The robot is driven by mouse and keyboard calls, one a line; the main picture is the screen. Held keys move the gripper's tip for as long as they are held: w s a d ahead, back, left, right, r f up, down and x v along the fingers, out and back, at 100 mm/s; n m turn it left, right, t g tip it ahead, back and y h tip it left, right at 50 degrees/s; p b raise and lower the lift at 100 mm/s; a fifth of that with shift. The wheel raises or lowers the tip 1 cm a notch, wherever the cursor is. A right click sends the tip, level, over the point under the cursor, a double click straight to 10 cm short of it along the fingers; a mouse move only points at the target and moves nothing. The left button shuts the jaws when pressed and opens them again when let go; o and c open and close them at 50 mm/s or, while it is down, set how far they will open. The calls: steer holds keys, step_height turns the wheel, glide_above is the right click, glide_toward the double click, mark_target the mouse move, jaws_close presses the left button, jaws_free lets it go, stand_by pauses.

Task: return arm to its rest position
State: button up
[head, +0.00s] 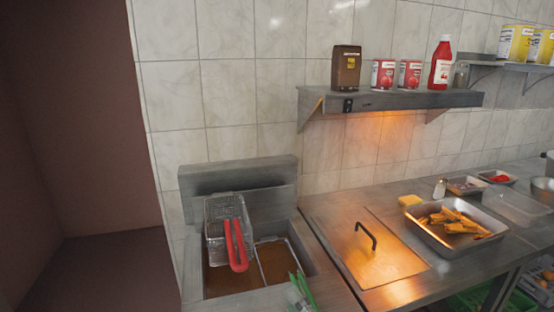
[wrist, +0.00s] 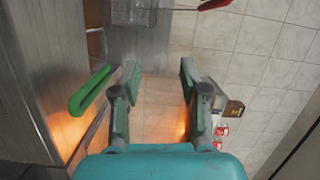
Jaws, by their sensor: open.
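My gripper (wrist: 158,75) shows in the wrist view, with its teal body at the bottom and its two fingers spread wide. It is open, with nothing between the fingers. A green handle (wrist: 90,92) lies just left of the left finger, apart from it. Thin green parts (head: 304,290) show at the bottom edge of the head view; I cannot tell whether they belong to that handle. My arm is not clearly visible in the head view.
A wire basket with a red handle (head: 236,245) sits at the fryer (head: 188,240). A metal lid (head: 372,262) and a tray of fried food (head: 425,240) are on the counter. A wall shelf (head: 400,99) holds a brown box (head: 346,68), red cans and a ketchup bottle (head: 441,62).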

steer(key=s+d+f+n+h, duration=0.1)
steer(key=s+d+f+h, duration=0.3)
steer(key=s+f, duration=0.5)
steer(key=s+d+f+n+h, duration=0.2)
steer(key=s+d+f+h, duration=0.1)
steer(key=s+d+f, duration=0.5)
steer(key=s+d+n+h, duration=0.2)
steer(key=s+n, duration=0.5)
steer(key=s, duration=1.5)
steer(key=shift+d+f, duration=0.4)
steer(key=shift+f, duration=0.05)
